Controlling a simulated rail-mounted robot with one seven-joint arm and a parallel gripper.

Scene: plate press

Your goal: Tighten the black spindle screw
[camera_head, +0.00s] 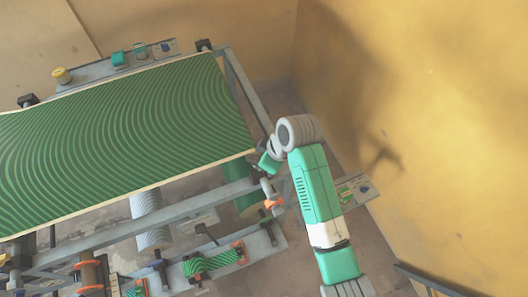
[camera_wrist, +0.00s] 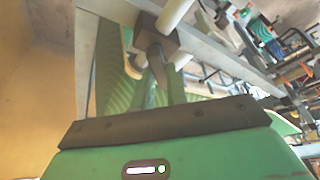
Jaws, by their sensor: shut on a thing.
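In the wrist view my gripper (camera_wrist: 157,72) reaches away from its green body to a dark block-shaped part, which I take to be the black spindle screw (camera_wrist: 150,38). The fingers are shut on it, and its held end is partly hidden between them. A pale rod stands beside it. In the head view my gripper (camera_head: 266,164) is at the near right corner of the green patterned plate (camera_head: 130,125). The screw there is hidden by my arm and cannot be made out.
The plate lies on a grey metal frame (camera_head: 245,85). Black corner blocks show at the far right (camera_head: 203,44) and far left (camera_head: 28,99). A lower rail with rollers and a green striped piece (camera_head: 210,263) lies in front. A yellow wall (camera_head: 450,120) stands close on the right.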

